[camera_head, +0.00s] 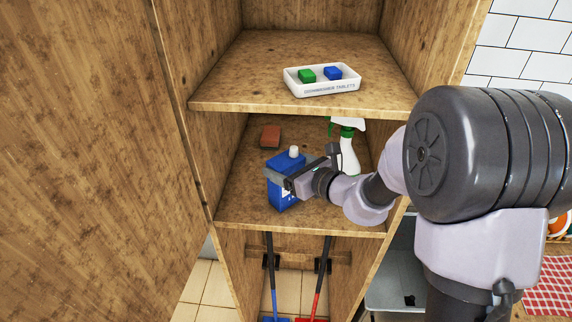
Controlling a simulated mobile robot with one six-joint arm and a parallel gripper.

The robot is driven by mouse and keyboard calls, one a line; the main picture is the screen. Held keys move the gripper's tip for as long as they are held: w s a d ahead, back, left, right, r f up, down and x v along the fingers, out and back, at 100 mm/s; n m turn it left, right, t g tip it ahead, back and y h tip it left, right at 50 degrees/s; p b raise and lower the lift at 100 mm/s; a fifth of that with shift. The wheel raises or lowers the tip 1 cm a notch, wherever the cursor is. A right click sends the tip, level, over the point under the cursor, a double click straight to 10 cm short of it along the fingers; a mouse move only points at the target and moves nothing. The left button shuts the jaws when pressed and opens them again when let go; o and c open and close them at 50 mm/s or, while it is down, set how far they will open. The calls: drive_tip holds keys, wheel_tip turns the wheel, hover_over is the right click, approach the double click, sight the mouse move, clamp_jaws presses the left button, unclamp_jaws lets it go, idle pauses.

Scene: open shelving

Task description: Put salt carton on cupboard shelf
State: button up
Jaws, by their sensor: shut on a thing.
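The salt carton (284,185) is a blue box with a white cap on top. It is upright at the lower shelf (240,200) of the open wooden cupboard, near the front left. My gripper (279,178) reaches in from the right and is shut on the carton. I cannot tell whether the carton's base touches the shelf board. My arm hides part of the shelf's right side.
A spray bottle (349,158) with a green trigger stands behind my gripper. A reddish-brown block (270,136) lies at the back left. The upper shelf (240,75) holds a white tray (322,90) with green and blue tablets.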

drive_tip(key=shift+s, duration=0.1)
drive_tip(key=o, duration=2.1)
drive_tip(key=shift+f, duration=0.1)
